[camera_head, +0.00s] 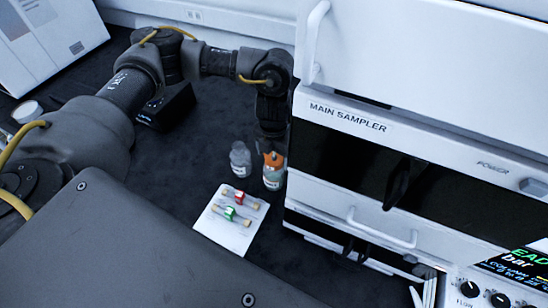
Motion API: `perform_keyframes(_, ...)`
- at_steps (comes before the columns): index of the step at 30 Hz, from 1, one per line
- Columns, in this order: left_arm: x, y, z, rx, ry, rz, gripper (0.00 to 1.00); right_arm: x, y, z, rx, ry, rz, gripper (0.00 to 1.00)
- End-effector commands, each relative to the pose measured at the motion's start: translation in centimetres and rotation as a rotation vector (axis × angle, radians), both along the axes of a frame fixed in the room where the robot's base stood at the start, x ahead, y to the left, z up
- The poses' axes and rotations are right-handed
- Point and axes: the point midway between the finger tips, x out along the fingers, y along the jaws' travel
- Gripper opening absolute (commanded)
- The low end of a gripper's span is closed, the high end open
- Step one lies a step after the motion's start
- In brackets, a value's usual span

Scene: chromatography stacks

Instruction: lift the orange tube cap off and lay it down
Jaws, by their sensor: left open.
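The orange cap (273,158) sits on top of a small clear bottle-like tube (272,179) with a pale label, standing upright on the dark bench close to the instrument stack. My left gripper (271,147) points down right above the orange cap, its fingers open at the cap's height. The dark fingers are hard to make out, and I cannot tell whether they touch the cap. My right gripper is not in view.
A clear capped bottle (240,158) stands just left of the tube. A white card (225,234) holds a red-banded (237,196) and a green-banded (231,214) piece. The MAIN SAMPLER stack (345,122) rises close on the right. The dark bench (185,175) is clear left of the bottles.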

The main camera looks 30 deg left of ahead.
Motion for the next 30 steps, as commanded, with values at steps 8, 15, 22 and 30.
perform_keyframes(8, 0.04, -0.01, -0.31, 0.001, -0.002, 0.000, 0.75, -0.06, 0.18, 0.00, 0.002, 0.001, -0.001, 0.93)
perform_keyframes(15, 0.03, -0.01, -0.30, 0.001, -0.001, 0.000, 0.44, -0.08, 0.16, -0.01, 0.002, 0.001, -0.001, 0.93)
perform_keyframes(22, 0.04, -0.02, -0.27, 0.000, -0.002, 0.000, 0.25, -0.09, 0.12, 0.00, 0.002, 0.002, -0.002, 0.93)
perform_keyframes(30, 0.07, -0.02, 0.08, 0.000, -0.002, -0.001, 0.25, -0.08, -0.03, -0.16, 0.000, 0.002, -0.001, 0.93)
